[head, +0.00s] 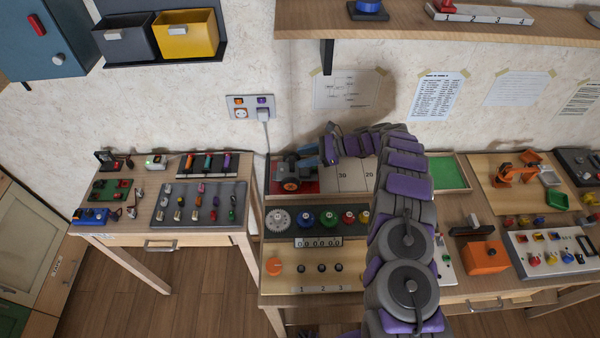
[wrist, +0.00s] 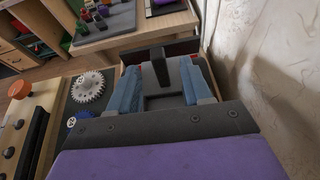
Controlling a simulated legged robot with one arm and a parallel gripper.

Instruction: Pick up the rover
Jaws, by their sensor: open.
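The rover (head: 290,172) is a small grey vehicle with dark wheels and an orange hub. In the head view it stands at the left end of a tray, on a red patch. In the wrist view the rover (wrist: 180,72) shows as a grey body with an upright black block. My gripper (wrist: 160,68) is open, with one blue finger on each side of the rover's body. In the head view my gripper (head: 318,156) reaches the rover from the right. I cannot tell whether the fingers touch it. Its underside is hidden.
The tray floor (head: 350,177) has number marks to the right of the rover. A panel of coloured knobs (head: 330,218) lies in front, with a white gear dial (head: 279,219) at its left. The wall (wrist: 260,70) is close behind. A side table (head: 163,222) stands left.

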